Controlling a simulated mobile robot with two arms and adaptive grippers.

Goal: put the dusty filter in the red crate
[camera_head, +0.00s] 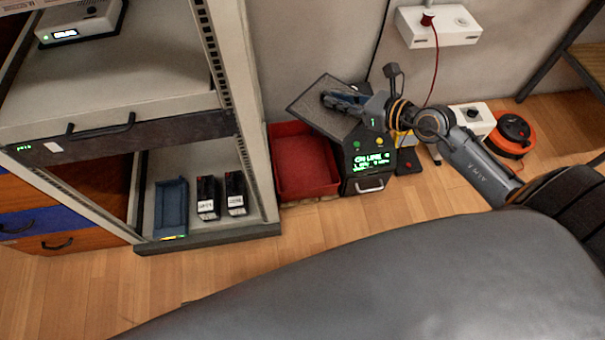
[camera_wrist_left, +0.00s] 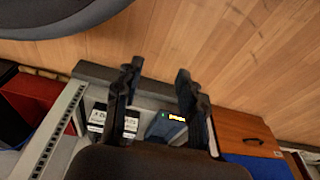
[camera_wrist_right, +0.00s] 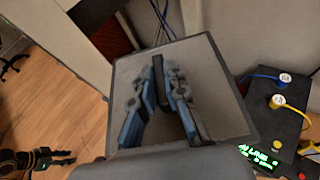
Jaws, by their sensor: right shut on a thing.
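The dusty filter is a flat grey square panel with a dark frame (camera_head: 316,114). My right gripper (camera_head: 330,97) is shut on it and holds it tilted, over the right side of the red crate and the black unit. In the right wrist view the panel (camera_wrist_right: 215,85) lies behind the closed fingers (camera_wrist_right: 157,68); the exact grip point is hard to see. The red crate (camera_head: 304,167) stands low beside the rack, and the inside that shows is empty. My left gripper (camera_wrist_left: 157,75) is open and empty in front of the rack's lower shelf; the head view does not show it.
The black unit with a green display (camera_head: 368,170) stands right of the crate. The rack (camera_head: 240,100) is close on the crate's left. Its lower shelf holds a blue tray (camera_head: 171,207) and two black labelled modules (camera_head: 207,198). An orange cable reel (camera_head: 512,135) lies farther right.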

